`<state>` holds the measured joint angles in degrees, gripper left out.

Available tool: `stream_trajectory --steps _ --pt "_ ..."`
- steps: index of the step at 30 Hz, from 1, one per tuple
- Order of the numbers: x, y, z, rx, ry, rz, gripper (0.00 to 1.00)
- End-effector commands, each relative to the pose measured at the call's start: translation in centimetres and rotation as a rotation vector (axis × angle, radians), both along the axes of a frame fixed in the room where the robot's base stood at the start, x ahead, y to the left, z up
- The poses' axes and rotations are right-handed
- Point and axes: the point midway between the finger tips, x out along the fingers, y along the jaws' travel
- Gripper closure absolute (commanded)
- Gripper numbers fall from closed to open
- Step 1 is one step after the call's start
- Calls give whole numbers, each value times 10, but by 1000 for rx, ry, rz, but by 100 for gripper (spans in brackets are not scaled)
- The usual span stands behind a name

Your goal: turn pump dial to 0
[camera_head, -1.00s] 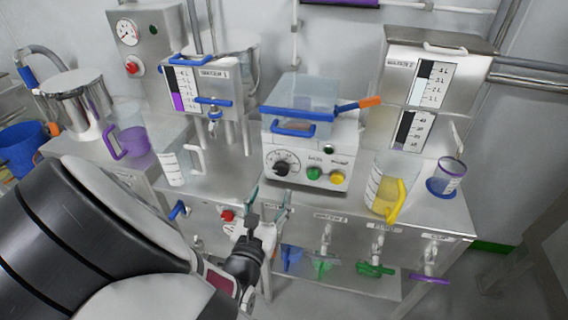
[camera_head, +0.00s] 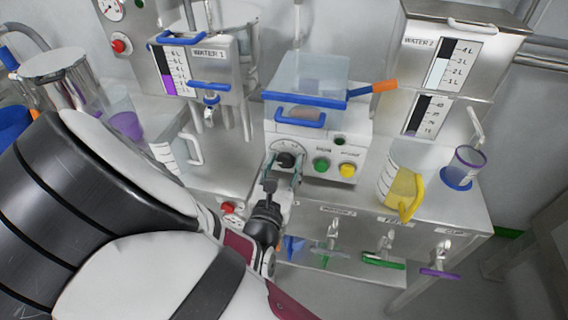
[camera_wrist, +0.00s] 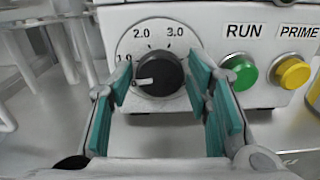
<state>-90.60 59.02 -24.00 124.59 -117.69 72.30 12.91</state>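The black pump dial (camera_wrist: 160,74) sits on the white front panel of the pump (camera_head: 315,145). Its white pointer mark faces left, slightly below level, just under the 1.0 label. Labels 2.0 and 3.0 show above the dial. My gripper (camera_wrist: 158,84) is open, with one teal-padded finger to the left of the dial and one to the right. The fingertips look close to the dial's sides; I cannot tell whether they touch. In the head view, the dial (camera_head: 286,159) shows just beyond my gripper (camera_head: 283,172).
To the right of the dial are a green RUN button (camera_wrist: 242,72) and a yellow PRIME button (camera_wrist: 291,74). A clear tank (camera_head: 306,75) with blue trim sits on the pump. A yellow-handled jug (camera_head: 388,184) stands right, a clear jug (camera_head: 168,155) left.

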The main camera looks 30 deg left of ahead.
Motion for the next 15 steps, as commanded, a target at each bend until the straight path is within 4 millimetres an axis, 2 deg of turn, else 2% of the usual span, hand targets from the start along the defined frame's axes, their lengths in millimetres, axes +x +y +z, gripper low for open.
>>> stream_trajectory --steps 1,3,4,15 --pt "0 0 0 0 0 0 73" --pt "0 0 0 0 0 0 89" --pt "0 0 0 0 0 0 92" --pt "0 0 1 -57 -14 -1 92"
